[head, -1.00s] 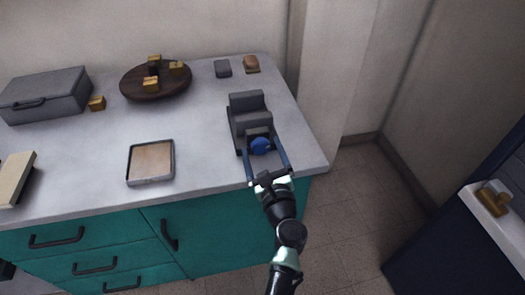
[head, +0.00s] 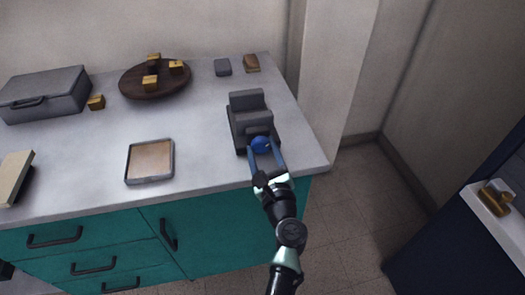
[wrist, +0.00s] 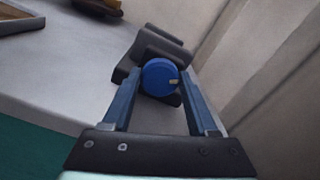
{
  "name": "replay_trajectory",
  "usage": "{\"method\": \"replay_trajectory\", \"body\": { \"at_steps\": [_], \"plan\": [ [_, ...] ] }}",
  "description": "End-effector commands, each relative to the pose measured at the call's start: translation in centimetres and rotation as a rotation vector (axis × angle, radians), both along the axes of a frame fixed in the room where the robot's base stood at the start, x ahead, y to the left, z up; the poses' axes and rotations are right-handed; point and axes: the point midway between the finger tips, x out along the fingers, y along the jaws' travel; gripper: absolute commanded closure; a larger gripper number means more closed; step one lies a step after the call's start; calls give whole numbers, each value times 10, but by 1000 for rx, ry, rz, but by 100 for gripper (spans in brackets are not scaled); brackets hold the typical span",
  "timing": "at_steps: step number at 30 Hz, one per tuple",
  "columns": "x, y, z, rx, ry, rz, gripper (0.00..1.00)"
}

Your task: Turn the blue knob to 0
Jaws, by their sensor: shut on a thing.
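The blue knob (head: 261,144) is on the front of a dark grey stepped device (head: 252,115) near the right end of the counter. My gripper (head: 265,147) is shut on the knob, with one blue finger on each side of it. In the wrist view, the knob (wrist: 160,76) sits between the fingertips, and a pale pointer mark on its face points right and slightly down. No 0 mark or scale can be read in either view.
A shallow square tray (head: 150,161) lies left of the device on the grey counter (head: 90,160). A round dark board (head: 155,80) with yellow blocks, a grey case (head: 45,93) and two small blocks stand further back. Teal drawers (head: 90,240) are below.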

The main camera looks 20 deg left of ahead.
Motion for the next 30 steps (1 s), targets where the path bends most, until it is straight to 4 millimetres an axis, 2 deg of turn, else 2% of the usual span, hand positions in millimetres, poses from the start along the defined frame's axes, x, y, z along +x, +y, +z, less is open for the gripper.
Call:
{"method": "replay_trajectory", "body": {
  "at_steps": [30],
  "plan": [
    [-1,0,-5,-734,-495,0,96]
  ]
}}
